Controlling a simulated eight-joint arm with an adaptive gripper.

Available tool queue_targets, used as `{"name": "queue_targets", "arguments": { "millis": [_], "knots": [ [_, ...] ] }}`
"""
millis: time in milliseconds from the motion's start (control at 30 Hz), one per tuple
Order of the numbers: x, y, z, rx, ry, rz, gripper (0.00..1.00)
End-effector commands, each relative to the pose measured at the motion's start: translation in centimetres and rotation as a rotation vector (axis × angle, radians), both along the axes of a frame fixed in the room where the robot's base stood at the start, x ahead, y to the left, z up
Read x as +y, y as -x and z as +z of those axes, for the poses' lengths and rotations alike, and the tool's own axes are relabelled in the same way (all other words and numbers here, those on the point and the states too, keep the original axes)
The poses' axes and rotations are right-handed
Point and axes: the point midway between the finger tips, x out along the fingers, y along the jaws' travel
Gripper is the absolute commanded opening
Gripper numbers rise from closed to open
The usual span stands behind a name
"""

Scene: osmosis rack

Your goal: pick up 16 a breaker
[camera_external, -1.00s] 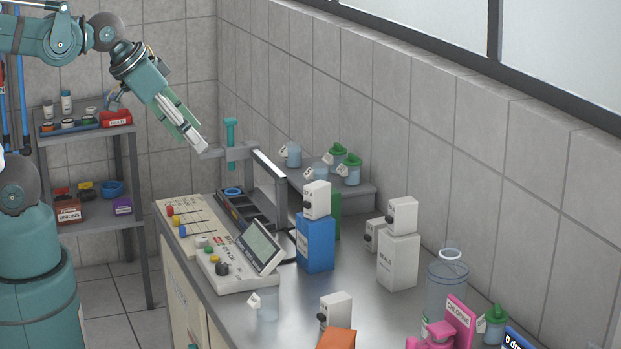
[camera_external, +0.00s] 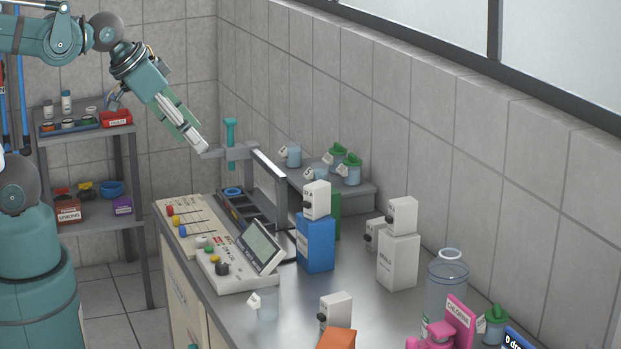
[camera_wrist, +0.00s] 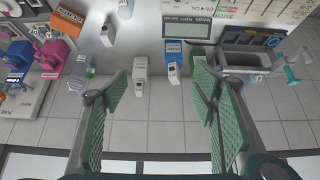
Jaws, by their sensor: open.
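Several white breakers with black knobs show in the external view. One breaker (camera_external: 317,199) is on top of a blue box, one (camera_external: 402,215) on a white box, one (camera_external: 374,235) beside that box, and one (camera_external: 335,312) near an orange box. The print on them is too small to tell which is 16 A. In the wrist view, breakers (camera_wrist: 140,66) (camera_wrist: 176,76) show beyond the fingers. My gripper (camera_external: 197,142) is high at the left end of the bench, well away from them. Its green-padded fingers (camera_wrist: 159,95) are apart with nothing between them.
A control panel with a screen (camera_external: 262,244) lies along the bench's left side. A grey frame with a teal-handled tool (camera_external: 231,135) stands near my gripper. A clear cylinder (camera_external: 446,290) and pink items (camera_external: 460,318) are at front right. Green-capped jars (camera_external: 352,170) sit on a rear shelf.

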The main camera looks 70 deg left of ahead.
Motion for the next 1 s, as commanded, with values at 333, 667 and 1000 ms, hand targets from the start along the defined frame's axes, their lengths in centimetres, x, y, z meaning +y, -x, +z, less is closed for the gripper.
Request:
{"name": "queue_targets", "arguments": {
  "millis": [333, 667, 1000],
  "knots": [
    [0.0, 0.0, 0.0, 0.000, 0.000, 0.000, 0.54],
    [0.0, -0.1, 0.1, 0.001, 0.002, 0.003, 0.54],
    [0.1, -2.2, 1.0, 0.031, 0.054, 0.066, 0.54]
  ]
}}
